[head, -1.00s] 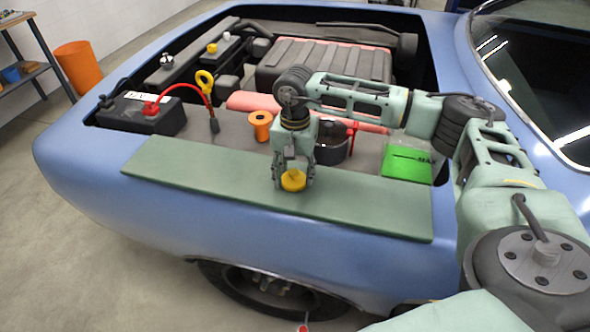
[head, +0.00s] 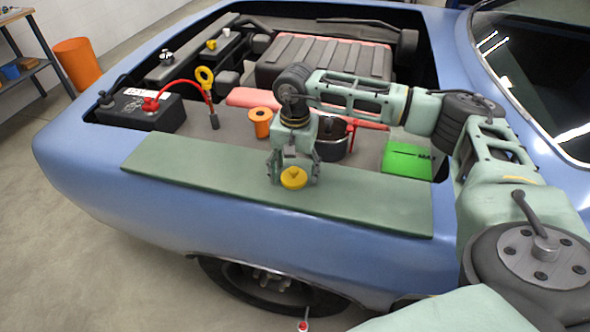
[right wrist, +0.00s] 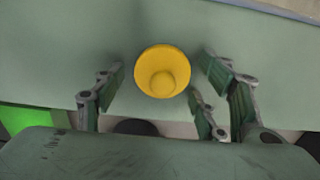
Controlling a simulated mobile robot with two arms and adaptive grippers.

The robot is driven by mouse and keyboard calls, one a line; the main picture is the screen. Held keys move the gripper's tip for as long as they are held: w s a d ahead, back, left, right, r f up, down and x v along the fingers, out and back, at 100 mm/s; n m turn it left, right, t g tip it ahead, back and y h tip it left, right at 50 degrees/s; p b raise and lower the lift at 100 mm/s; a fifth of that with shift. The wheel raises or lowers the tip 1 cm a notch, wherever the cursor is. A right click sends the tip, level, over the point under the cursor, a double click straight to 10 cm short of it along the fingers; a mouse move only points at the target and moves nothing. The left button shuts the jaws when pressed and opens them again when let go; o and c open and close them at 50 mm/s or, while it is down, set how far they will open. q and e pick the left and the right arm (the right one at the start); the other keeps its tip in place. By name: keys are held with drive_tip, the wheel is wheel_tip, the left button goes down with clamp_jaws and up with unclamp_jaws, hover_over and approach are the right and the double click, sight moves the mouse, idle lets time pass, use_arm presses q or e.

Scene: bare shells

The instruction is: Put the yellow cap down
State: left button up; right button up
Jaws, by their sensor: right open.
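The yellow cap (head: 293,178) rests on the green mat (head: 200,176) laid along the car's fender. It also shows in the right wrist view (right wrist: 162,72), with clear gaps between it and the fingers. My right gripper (head: 294,181) is over the cap with its fingers spread on both sides of it, open and holding nothing. The fingers also show apart in the right wrist view (right wrist: 160,85). My left gripper is not in view.
Behind the mat, the engine bay holds a black battery (head: 140,108) with a red cable, an orange spool-like part (head: 261,122), a dark round container (head: 331,145) and a bright green box (head: 407,159). The mat is clear left and right of the cap.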

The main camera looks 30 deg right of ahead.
sight(295, 170)
drive_tip(key=shift+r, duration=0.45)
wheel_tip(295, 170, up, 11)
drive_tip(key=b, duration=0.3)
drive_tip(key=shift+r, duration=0.2)
drive_tip(key=shift+f, duration=0.1)
